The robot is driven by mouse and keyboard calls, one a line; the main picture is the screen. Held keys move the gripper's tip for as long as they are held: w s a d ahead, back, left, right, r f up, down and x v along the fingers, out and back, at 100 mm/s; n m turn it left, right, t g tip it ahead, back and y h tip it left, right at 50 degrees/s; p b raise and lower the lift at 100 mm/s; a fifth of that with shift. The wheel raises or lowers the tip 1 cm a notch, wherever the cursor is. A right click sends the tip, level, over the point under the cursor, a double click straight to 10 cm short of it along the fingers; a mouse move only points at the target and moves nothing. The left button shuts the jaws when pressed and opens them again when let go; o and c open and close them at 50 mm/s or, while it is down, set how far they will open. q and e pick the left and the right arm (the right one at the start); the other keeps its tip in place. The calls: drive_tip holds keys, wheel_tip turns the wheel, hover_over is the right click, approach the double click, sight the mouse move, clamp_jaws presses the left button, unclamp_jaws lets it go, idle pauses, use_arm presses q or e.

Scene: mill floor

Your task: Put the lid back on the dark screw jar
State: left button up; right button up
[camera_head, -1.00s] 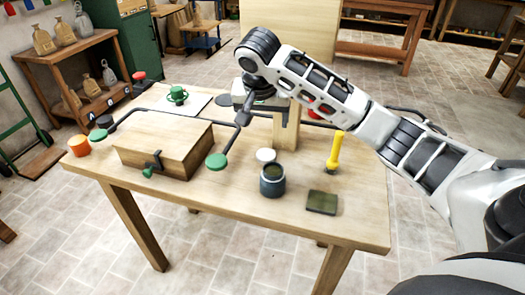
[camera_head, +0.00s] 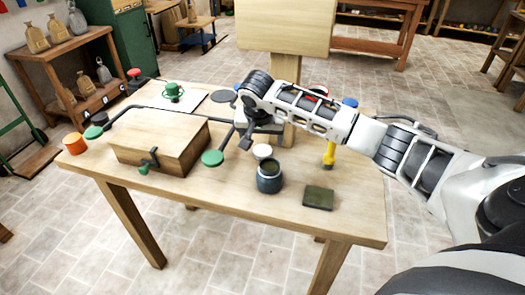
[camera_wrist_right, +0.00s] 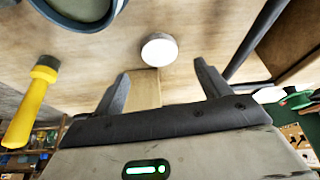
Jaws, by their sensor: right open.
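The dark screw jar (camera_head: 270,178) stands upright and open on the table, and part of its rim (camera_wrist_right: 118,8) shows at the top left of the right wrist view. A small white round disc (camera_head: 262,152), which looks like the lid, lies just behind the jar, apart from it. In the right wrist view the disc (camera_wrist_right: 158,50) is ahead of the fingertips, roughly between them. My right gripper (camera_wrist_right: 163,76) is open and empty, above the table behind the jar; in the head view the gripper (camera_head: 246,140) is partly hidden by its own arm. My left gripper is out of view.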

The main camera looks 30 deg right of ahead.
sight(263, 150)
drive_tip(key=x, duration=0.5)
drive_tip(key=shift+s+a+f, duration=0.1)
drive_tip(key=shift+a+f, duration=0.05)
drive_tip(key=c, duration=1.1)
